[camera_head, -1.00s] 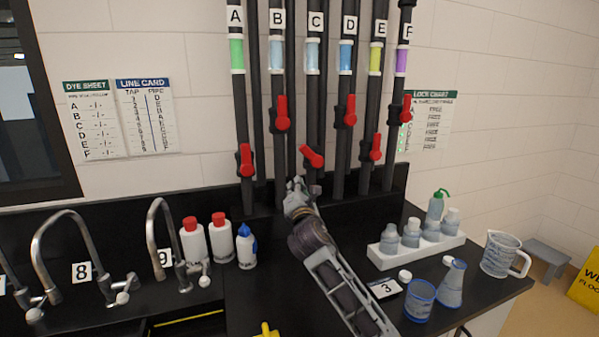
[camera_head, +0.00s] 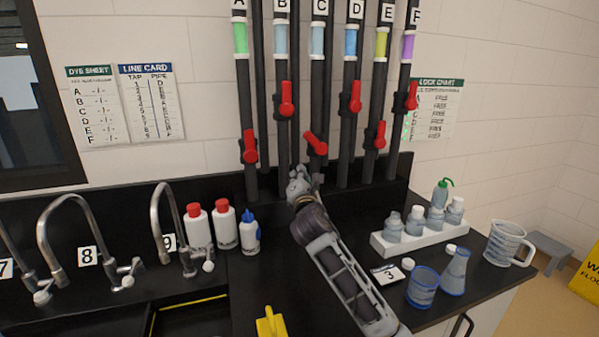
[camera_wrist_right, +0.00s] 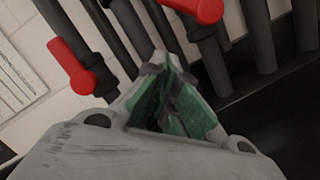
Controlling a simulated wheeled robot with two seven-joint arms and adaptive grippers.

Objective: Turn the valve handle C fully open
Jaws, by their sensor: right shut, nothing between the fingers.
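The red valve handle C (camera_head: 316,143) sits on the pipe labelled C (camera_head: 319,12) and is tilted, slanting from upper left to lower right. My right gripper (camera_head: 301,170) is shut and empty, just below and slightly left of handle C, apart from it as far as I can tell. In the right wrist view, the gripper's fingertips (camera_wrist_right: 160,72) are together, and a red handle (camera_wrist_right: 198,8), probably C, shows above them at the top edge. Another red handle (camera_wrist_right: 72,66) is at the left there. My left gripper is not in view.
Neighbouring red handles B (camera_head: 287,99) and D (camera_head: 355,97) stand upright close by; handle A (camera_head: 250,146) is lower left. Bottles with red caps (camera_head: 225,225) stand left of my arm. A white rack (camera_head: 405,243) with bottles, a blue cup (camera_head: 422,289) and a flask are right.

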